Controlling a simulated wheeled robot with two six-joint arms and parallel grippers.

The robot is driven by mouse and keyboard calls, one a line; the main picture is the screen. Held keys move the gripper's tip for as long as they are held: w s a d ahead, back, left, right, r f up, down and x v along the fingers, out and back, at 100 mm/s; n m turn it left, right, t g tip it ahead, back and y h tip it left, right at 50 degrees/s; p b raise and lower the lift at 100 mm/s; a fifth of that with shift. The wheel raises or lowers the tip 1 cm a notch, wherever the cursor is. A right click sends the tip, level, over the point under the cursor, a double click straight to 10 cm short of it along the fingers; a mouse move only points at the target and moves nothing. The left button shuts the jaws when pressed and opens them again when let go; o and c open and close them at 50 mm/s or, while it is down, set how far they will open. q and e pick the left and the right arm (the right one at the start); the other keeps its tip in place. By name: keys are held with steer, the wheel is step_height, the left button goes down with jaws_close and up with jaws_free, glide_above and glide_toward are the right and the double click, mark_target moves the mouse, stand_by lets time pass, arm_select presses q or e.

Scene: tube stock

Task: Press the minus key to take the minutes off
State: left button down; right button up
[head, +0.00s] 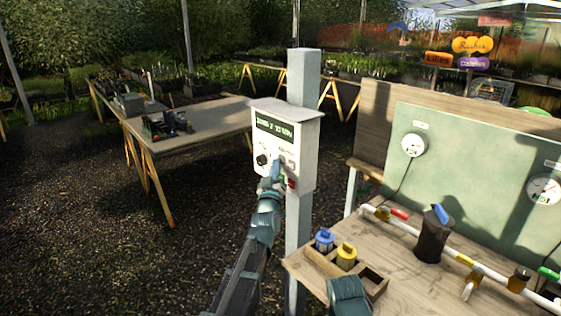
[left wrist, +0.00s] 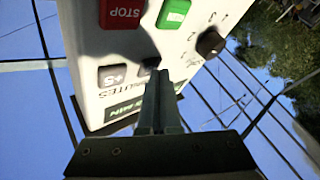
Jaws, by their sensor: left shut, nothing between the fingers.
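A white control box (head: 285,143) is fixed to a pale post, with a dark display (head: 272,130) with green characters near its top. My left gripper (head: 276,168) is shut and empty, its fingertips at the box's key area. In the left wrist view my shut fingers (left wrist: 160,82) point at a dark key (left wrist: 150,64), mostly hidden behind them; its label cannot be read. Whether they touch it I cannot tell. Beside it is a dark key marked +5 (left wrist: 112,76).
A black knob (left wrist: 210,42) is on the same face. A trestle table (head: 205,125) stands behind at left. Gravel floor (head: 90,240) is open at left.

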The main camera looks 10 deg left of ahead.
stand_by(0.5)
arm_select(q)
steer(key=shift+s+a, duration=0.4)
steer(key=shift+s, duration=0.15)
steer(key=shift+s+a, duration=0.8)
steer(key=shift+s, duration=0.2)
steer(key=shift+s+a, duration=0.75)
steer(key=shift+s, duration=0.2)
stand_by(1.2)
steer(key=s+a, duration=0.2)
steer(key=s, duration=0.1)
steer(key=shift+a, duration=0.2)
steer(key=w+d, duration=0.5)
steer(key=w, duration=0.2)
steer(key=shift+d, duration=0.25)
stand_by(0.3)
